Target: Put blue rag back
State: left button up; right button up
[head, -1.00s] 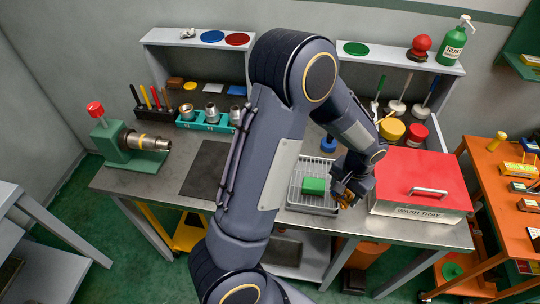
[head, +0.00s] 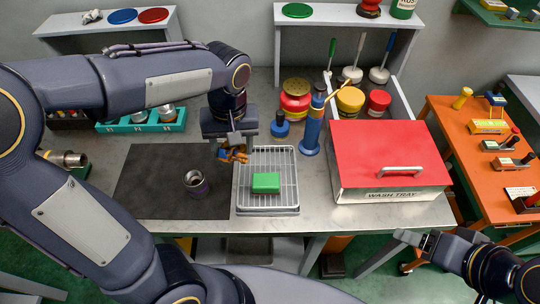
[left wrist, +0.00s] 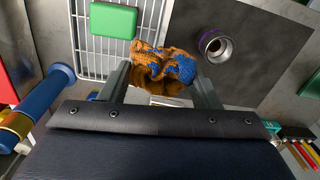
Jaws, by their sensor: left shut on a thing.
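My left gripper (head: 234,153) is shut on a crumpled rag (head: 238,157), which is blue with large orange-brown patches. It holds the rag over the left edge of the wire rack tray (head: 284,207), close to the black mat (head: 140,185); the exact height is hard to tell. In the left wrist view the rag (left wrist: 165,66) is pinched between the two fingers (left wrist: 158,88). A green block (head: 265,183) sits on the rack, just right of the rag. My right gripper (head: 415,239) is at the lower right, apart from everything; its jaw opening is unclear.
A metal pipe fitting (head: 196,183) stands on the mat. Right of the rack is the red-lidded wash tray (head: 390,155). Behind the rack are a blue upright tool (head: 312,125), a small blue bottle (head: 280,125) and red and yellow pots (head: 295,100). A teal socket rack (head: 140,122) stands back left.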

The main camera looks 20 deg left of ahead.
pick_arm(q)
jog(key=w+d+f+p, duration=0.1)
jog(key=w+d+f, duration=0.25)
jog(key=w, duration=0.25)
send_over(270, 159)
notch_tip(270, 159, down, 4)
jog(key=shift+s+a+f+p, duration=0.15)
jog(key=shift+p, duration=0.3)
jog(key=shift+f, duration=0.25)
jog(key=f, duration=0.3)
jog(key=shift+w+d+f, duration=0.2)
jog(key=shift+w+f, duration=0.05)
jog(key=shift+f, duration=0.2)
jog(key=o, duration=0.9)
jog(key=shift+r, duration=0.1)
